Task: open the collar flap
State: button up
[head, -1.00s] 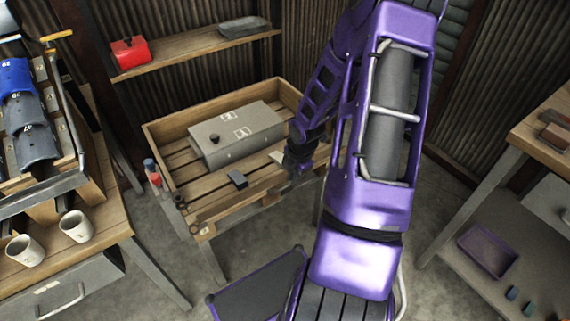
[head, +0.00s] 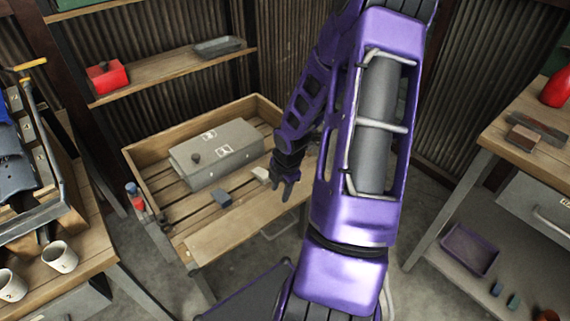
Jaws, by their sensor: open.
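The wooden collar (head: 135,162) stands on a slatted table, with raised walls at the left, back and right. A broad pale board (head: 235,228), apparently its front flap, runs along the near side. It looks laid outward rather than standing up, but its exact angle is hard to tell. My gripper (head: 286,193) points downward near the right end of this board. Its fingers are apart and nothing shows between them. I cannot tell whether a fingertip touches the board. My arm hides part of the right wall.
Inside the collar are a grey case (head: 215,160) with a dark knob, a small blue-grey block (head: 222,197) and a pale block (head: 262,174). Mugs (head: 59,256) stand on the left bench. A right-hand bench (head: 500,150) stands beyond my arm.

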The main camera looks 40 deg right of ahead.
notch_tip(320, 180, up, 12)
jog(key=s+p, duration=0.2)
jog(key=p, duration=0.2)
jog(key=shift+s+r, duration=0.25)
jog(key=shift+c, duration=0.2)
